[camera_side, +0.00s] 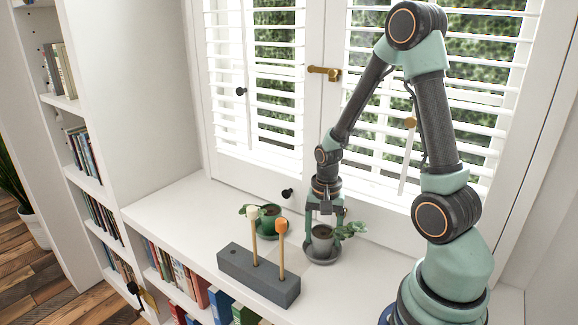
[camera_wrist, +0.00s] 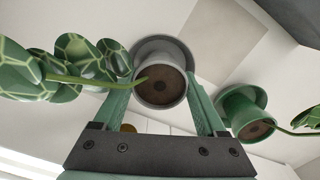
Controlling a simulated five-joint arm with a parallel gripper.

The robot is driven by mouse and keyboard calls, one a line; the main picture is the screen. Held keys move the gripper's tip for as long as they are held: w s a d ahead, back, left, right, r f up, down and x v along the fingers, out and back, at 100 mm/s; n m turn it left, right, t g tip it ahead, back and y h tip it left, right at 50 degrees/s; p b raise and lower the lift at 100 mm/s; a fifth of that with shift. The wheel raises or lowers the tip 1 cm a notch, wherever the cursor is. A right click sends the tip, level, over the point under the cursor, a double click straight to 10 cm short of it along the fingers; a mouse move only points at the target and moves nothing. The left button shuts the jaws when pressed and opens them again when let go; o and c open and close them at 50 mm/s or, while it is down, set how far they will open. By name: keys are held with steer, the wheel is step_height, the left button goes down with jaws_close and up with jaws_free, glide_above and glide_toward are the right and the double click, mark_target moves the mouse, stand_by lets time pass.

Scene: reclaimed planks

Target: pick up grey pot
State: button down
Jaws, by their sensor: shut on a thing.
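The grey pot (camera_side: 322,236) holds dark soil and a leafy plant, and sits on a grey saucer (camera_side: 322,256) on the white shelf. In the wrist view the grey pot (camera_wrist: 160,88) is between my two green fingers, with its patterned leaves (camera_wrist: 85,62) spreading to the left. My gripper (camera_side: 324,222) comes from above and is shut on the grey pot. It also shows in the wrist view (camera_wrist: 162,100). The pot looks upright; whether it touches the saucer I cannot tell.
A green pot (camera_side: 268,220) with a plant stands to the left, near my gripper. A dark grey block (camera_side: 258,276) with upright sticks, topped white and orange, stands in front. The shuttered window (camera_side: 330,120) is behind. White shelf space (camera_side: 165,212) is free at the left.

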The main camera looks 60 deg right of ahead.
step_height(320, 180, up, 23)
stand_by(0.9)
steer(key=m, duration=0.2)
glide_above(320, 230)
step_height(320, 230, down, 11)
steer(key=f+m, duration=0.1)
steer(key=f, duration=0.1)
steer(key=f+m, duration=0.1)
steer(key=f, duration=0.2)
steer(key=s+f, duration=0.1)
steer(key=f, duration=0.2)
steer(key=shift+s+a+f+m, duration=0.1)
steer(key=shift+a+f+m, duration=0.15)
steer(key=shift+m, duration=0.15)
steer(key=shift+f, duration=1.45)
jaws_free()
